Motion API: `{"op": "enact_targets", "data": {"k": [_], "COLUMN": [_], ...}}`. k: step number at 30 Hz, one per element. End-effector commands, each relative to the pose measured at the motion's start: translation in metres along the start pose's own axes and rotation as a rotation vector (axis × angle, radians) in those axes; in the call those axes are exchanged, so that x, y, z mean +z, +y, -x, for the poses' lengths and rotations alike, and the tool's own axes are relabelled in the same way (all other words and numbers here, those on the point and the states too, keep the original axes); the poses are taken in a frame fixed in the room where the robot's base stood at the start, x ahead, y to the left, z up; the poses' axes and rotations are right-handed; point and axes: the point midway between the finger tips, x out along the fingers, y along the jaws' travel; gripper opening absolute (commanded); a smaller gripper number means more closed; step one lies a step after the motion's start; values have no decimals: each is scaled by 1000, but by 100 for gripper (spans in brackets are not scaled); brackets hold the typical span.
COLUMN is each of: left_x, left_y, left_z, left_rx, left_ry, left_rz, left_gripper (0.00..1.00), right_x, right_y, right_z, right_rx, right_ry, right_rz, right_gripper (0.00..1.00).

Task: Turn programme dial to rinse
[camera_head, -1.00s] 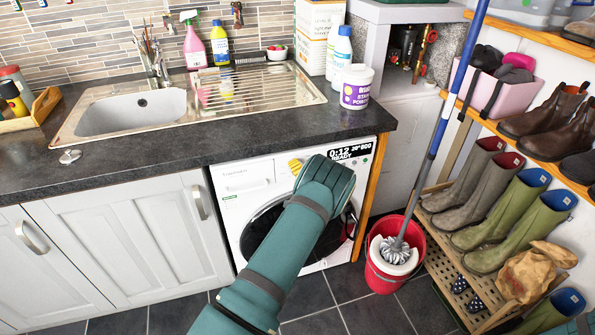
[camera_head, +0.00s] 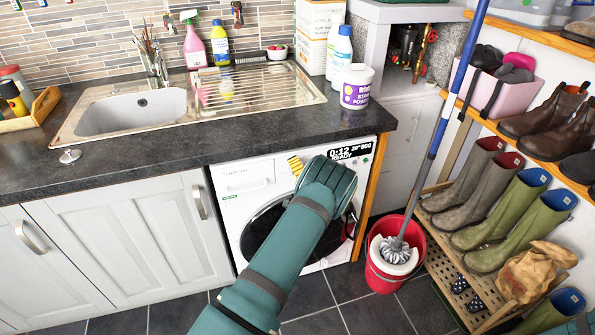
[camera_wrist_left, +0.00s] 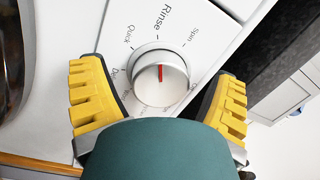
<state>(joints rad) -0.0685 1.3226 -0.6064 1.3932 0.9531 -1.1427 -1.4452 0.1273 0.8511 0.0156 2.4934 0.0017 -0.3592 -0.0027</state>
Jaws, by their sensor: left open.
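The programme dial (camera_wrist_left: 160,84) is a round silver knob on the white washing machine (camera_head: 238,208). In the left wrist view its red pointer line points up the picture, towards the "Rinse" label (camera_wrist_left: 166,17). The "Quick" label lies to the left of that and "Spin" to the right. My left gripper (camera_wrist_left: 160,72) is open, with one yellow finger on each side of the dial and visible gaps between. In the head view my left wrist hides the dial, and only one yellow finger (camera_head: 295,166) shows. My right gripper is not in view.
The machine's display (camera_head: 350,150) reads 0:12 and READY. The dark worktop (camera_head: 120,178) overhangs just above the machine's front. A red bucket (camera_head: 378,277) with a mop stands to the right, beside a rack of boots (camera_head: 515,220).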

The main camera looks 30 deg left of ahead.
Motion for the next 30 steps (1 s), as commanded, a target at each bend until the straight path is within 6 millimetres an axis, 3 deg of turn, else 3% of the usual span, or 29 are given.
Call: {"op": "enact_targets", "data": {"k": [7,21,30], "left_x": [-1,-1,0], "left_y": [0,0,0], "left_z": [16,103,120], "left_rx": [1,2,0], "left_ry": [0,2,0], "left_rz": [0,0,-1], "left_gripper": [88,88,88], "right_x": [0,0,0], "right_y": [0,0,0], "right_z": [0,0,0], "right_rx": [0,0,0], "right_ry": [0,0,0], "right_rz": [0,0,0], "right_gripper": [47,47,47]}}
